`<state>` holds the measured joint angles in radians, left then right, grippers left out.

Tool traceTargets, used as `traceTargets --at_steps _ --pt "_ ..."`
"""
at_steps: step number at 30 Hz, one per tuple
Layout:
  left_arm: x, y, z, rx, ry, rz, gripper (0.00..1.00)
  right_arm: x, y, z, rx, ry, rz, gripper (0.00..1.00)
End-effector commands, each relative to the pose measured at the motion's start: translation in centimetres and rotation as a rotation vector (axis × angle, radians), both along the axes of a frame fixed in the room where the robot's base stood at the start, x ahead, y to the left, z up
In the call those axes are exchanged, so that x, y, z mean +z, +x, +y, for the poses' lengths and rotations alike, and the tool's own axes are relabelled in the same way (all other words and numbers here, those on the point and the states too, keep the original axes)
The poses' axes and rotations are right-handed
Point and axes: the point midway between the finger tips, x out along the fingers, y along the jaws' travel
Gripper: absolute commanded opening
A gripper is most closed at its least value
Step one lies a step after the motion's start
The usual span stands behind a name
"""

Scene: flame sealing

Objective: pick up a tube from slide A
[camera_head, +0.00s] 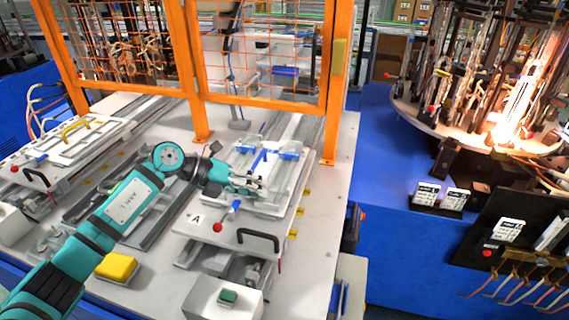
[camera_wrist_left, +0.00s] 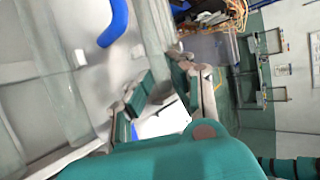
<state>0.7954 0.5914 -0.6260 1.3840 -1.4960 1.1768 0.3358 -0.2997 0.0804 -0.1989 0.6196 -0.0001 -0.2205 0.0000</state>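Slide A is the light-grey carriage (camera_head: 222,232) marked "A", with a black handle and a red knob, on the white bench. Blue pieces (camera_head: 262,156) and pale, clear-looking parts lie on its top plate. I cannot make out a separate tube clearly among them. My left gripper (camera_head: 258,183) is over the plate, near its left front part. In the left wrist view, its two fingers (camera_wrist_left: 165,80) are apart, with no tube visible between them. A curved blue piece (camera_wrist_left: 115,22) shows beyond the fingers at the upper left there. My right gripper is not in view.
An orange guard frame (camera_head: 197,75) stands behind the slide. A second carriage (camera_head: 70,145) is at the left. A round machine with a bright flame (camera_head: 510,115) is at the right.

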Motion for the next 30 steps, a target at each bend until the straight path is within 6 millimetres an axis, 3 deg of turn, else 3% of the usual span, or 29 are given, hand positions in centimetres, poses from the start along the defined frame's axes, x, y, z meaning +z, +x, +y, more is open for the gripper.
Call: traceTargets --at_steps 2,7,20,30 --pt "-0.2 -0.1 0.0 -0.001 0.002 0.003 0.22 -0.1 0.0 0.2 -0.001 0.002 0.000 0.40" --pt "-0.2 -0.1 0.0 -0.001 0.002 0.004 0.00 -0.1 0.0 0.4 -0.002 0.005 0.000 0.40" --pt "0.0 -0.1 0.1 -0.001 0.003 0.003 0.00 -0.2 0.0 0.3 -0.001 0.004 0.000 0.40" --pt "3.3 -0.3 -0.4 -0.005 0.003 -0.002 0.00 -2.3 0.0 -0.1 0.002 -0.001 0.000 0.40"
